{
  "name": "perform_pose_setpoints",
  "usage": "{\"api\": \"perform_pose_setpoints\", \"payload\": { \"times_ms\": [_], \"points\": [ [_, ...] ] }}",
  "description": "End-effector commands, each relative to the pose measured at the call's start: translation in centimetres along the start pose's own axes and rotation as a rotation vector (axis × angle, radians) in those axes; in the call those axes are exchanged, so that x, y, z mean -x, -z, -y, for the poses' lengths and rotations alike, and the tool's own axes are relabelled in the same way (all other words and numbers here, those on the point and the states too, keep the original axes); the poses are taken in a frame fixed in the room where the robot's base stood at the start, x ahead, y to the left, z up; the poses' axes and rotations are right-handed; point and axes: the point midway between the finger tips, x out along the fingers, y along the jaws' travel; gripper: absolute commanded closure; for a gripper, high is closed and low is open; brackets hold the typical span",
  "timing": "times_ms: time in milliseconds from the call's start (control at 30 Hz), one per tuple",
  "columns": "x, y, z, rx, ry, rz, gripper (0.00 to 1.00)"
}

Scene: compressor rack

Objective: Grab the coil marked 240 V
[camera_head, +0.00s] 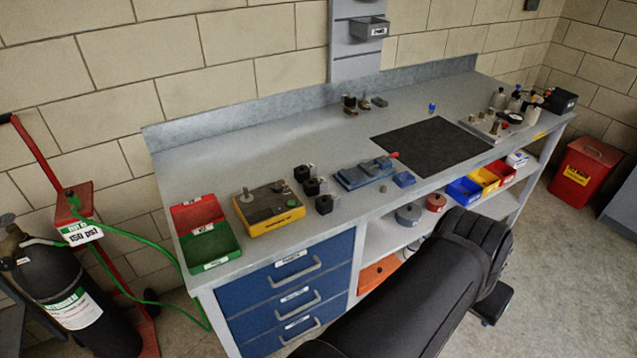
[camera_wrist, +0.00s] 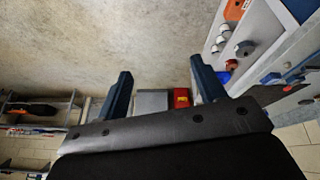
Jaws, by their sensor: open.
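Three small black blocks, which look like the coils, stand in a row on the bench right of the yellow device: the back one (camera_head: 302,173), the middle one (camera_head: 312,186) and the front one (camera_head: 325,204). Their markings are too small to read, so I cannot tell which is 240 V. My gripper (camera_wrist: 163,83) shows in the wrist view with its two dark blue fingers wide apart and nothing between them. It is away from the blocks, and they are not seen in the wrist view. In the head view my black arm hides the area in front of the bench.
The yellow device (camera_head: 268,207) and red and green trays (camera_head: 208,250) are left of the blocks. A blue vise-like fixture (camera_head: 362,174) is right of them, before a black mat (camera_head: 432,146). A gas cylinder (camera_head: 70,300) stands left. A red bin (camera_head: 585,172) stands right.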

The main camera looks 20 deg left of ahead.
Motion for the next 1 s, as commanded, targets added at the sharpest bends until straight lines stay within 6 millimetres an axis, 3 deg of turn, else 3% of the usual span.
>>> {"api": "perform_pose_setpoints", "payload": {
  "times_ms": [333,500,700,867,1000],
  "points": [
    [-0.2,10.0,2.1,-0.107,-0.034,0.094,0.36],
    [0.0,15.7,9.0,-0.138,0.002,0.118,0.36],
    [-0.1,20.2,18.7,-0.180,0.024,0.154,0.36],
    [-0.4,21.8,27.7,-0.211,0.032,0.184,0.36],
    [-0.6,21.5,36.1,-0.236,0.032,0.208,0.36]
  ]
}}
